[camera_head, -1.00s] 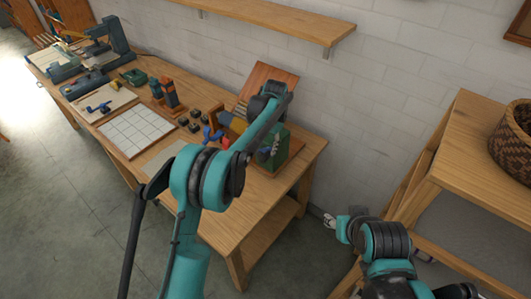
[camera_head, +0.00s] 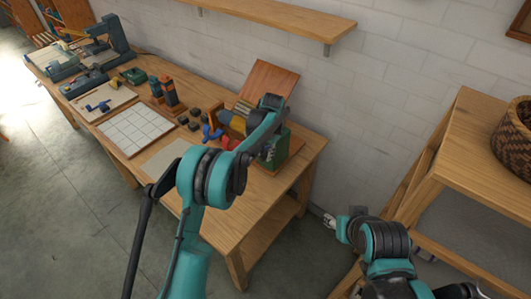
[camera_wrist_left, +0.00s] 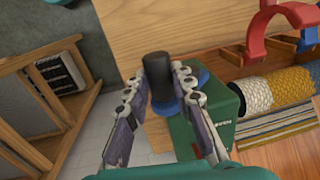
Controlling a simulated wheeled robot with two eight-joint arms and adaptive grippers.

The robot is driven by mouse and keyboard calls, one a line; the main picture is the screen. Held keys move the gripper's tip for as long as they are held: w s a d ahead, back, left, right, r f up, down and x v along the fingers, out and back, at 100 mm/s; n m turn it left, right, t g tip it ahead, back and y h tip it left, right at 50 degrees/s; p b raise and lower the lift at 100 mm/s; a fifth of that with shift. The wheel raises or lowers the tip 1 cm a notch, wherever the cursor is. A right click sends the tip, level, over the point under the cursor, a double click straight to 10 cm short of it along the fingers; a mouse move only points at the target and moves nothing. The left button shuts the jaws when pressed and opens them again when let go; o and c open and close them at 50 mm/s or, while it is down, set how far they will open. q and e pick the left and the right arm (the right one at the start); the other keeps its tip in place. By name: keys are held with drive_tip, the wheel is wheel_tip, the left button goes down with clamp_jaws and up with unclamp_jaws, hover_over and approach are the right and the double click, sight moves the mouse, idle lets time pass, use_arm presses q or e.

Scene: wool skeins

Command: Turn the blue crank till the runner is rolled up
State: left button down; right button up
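In the left wrist view the blue crank (camera_wrist_left: 190,104) is on the side of a green box (camera_wrist_left: 222,112), with an upright black knob (camera_wrist_left: 157,75). My left gripper (camera_wrist_left: 159,80) has one finger on each side of the knob, closed in against it. A thick roll with grey, yellow and dark blue bands (camera_wrist_left: 285,84) lies beside the box. Flat striped cloth, seemingly the runner (camera_wrist_left: 275,126), shows below the roll. In the head view my left arm hides the crank and part of the green box (camera_head: 275,150). My right gripper (camera_head: 329,221) is small and partly hidden, below the bench.
The box stands near the right end of a wooden bench (camera_head: 225,222). A red and a blue bracket-like part are close by the roll. A white tiled board (camera_head: 135,130) and several tools lie further left. A wooden shelf unit with a basket (camera_head: 515,140) stands at right.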

use_arm(q)
drive_tip(key=shift+s+d+f+t+y+b, duration=0.35)
drive_tip(key=shift+f+t+y+b, duration=0.35)
drive_tip(key=shift+y+b, duration=0.35)
drive_tip(key=shift+s+d+f+t+y+b, duration=0.2)
drive_tip(key=shift+d+f+t+y+b, duration=0.35)
drive_tip(key=shift+b, duration=0.7)
drive_tip(key=shift+s+d+f+t+y+b, duration=0.3)
drive_tip(key=shift+f+t+y+b, duration=0.5)
drive_tip(key=shift+y+b, duration=0.4)
drive_tip(key=shift+r, duration=0.1)
drive_tip(key=shift+a, duration=0.1)
drive_tip(key=c, duration=1.3)
unclamp_jaws()
drive_tip(key=v, duration=1.2)
